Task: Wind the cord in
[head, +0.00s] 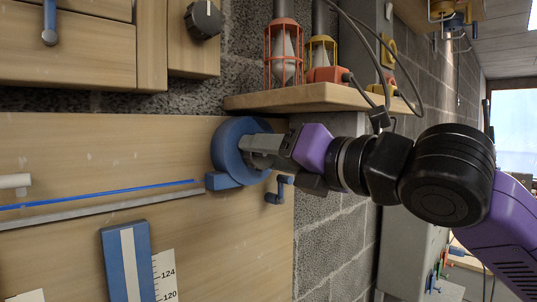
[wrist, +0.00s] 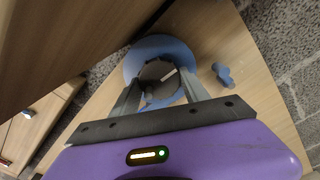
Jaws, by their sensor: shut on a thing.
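A blue reel (head: 226,145) is mounted on the wooden board. A blue cord (head: 95,194) runs leftward from near its blue outlet block (head: 222,181). My gripper (head: 262,150) reaches the reel's middle from the right. In the wrist view the blue reel (wrist: 178,46) rings a dark round knob (wrist: 158,72) with a pale mark. The fingers of my gripper (wrist: 160,90) stand on both sides of that knob and are shut on it. A small blue crank (head: 281,190) is beside the reel, apart from my gripper; it also shows in the wrist view (wrist: 222,75). The fingers partly hide the hub.
A grey rail (head: 110,212) runs below the cord. A blue plate with a white strip (head: 127,262) and a number scale (head: 164,275) are lower down. A shelf (head: 300,97) with caged lamps (head: 284,55) and hanging cables is above my arm. Another dark knob (head: 203,20) is at upper left.

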